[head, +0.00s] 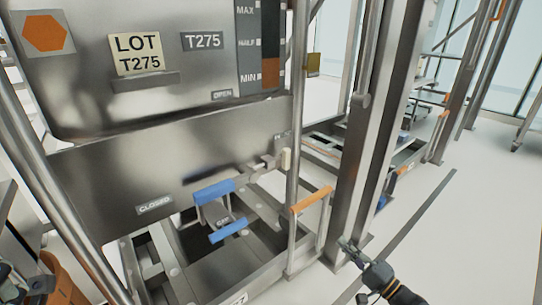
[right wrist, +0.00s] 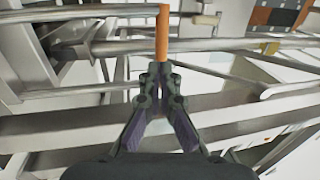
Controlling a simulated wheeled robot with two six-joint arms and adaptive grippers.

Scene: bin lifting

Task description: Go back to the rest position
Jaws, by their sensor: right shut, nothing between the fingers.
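My right gripper (head: 346,243) is at the lower right of the head view, in front of the foot of a steel post. In the right wrist view its fingers (right wrist: 163,68) are together with nothing between them. An orange handle (right wrist: 162,32) shows just beyond the fingertips there; whether they touch it I cannot tell. Part of my left arm (head: 18,287), dark with teal bits, shows at the lower left corner of the head view; its fingers cannot be made out. The large steel bin (head: 170,110), labelled LOT T275, stands in its frame ahead.
Below the bin are two blue handles (head: 214,192) and an orange-topped lever (head: 311,200). A steel post (head: 365,150) rises right of the bin. An orange-brown container (head: 62,285) is at lower left. Pale floor (head: 450,240) at the right is open, with a dark strip.

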